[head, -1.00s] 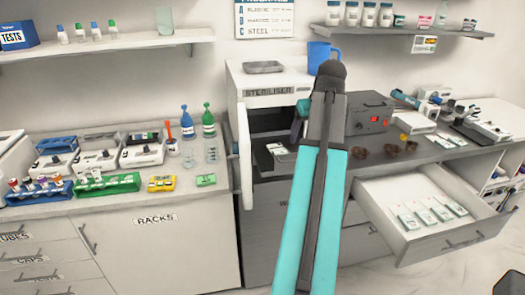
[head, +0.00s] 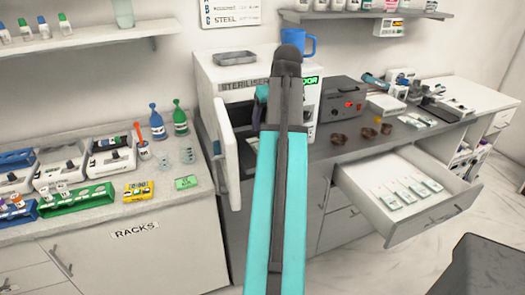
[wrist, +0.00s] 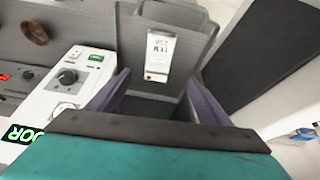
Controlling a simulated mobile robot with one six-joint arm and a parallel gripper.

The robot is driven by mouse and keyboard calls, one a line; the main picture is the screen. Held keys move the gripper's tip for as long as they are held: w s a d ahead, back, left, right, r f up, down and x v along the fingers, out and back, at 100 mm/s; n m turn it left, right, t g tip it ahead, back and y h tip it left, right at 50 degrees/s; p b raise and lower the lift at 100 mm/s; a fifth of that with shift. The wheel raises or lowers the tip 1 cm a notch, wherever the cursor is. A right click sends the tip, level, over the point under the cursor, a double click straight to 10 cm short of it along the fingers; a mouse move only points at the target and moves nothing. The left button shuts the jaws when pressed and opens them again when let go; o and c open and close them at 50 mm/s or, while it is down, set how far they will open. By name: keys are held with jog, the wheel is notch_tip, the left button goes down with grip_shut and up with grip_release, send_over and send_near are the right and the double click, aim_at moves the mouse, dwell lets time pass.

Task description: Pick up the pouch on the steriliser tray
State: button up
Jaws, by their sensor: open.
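The steriliser (head: 214,70) is a white box on the counter with its door (head: 228,150) standing open on the left. In the wrist view, the pouch (wrist: 160,50) is a small pale packet with dark and red print, lying on the grey steriliser tray (wrist: 178,108). My gripper (wrist: 157,78) is open, with its purple fingers spread on either side below the pouch in the picture. Nothing is between them that I can see, and the height gap to the pouch is unclear.
The steriliser's control panel (wrist: 75,80) is close on the left of the wrist view, and a dark panel (wrist: 265,50) is on the right. A blue mug (head: 298,46) stands on top. An open drawer (head: 365,203) with several packets juts out at the right.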

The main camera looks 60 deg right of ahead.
jog(key=shift+p+x, duration=0.8)
jog(key=shift+x, duration=3.35)
jog(key=shift+p+x, duration=0.8)
jog(key=shift+x, duration=0.5)
jog(key=shift+p+x, duration=0.3)
jog(key=shift+x, duration=0.95)
jog(key=shift+f, duration=0.15)
jog(key=c, duration=1)
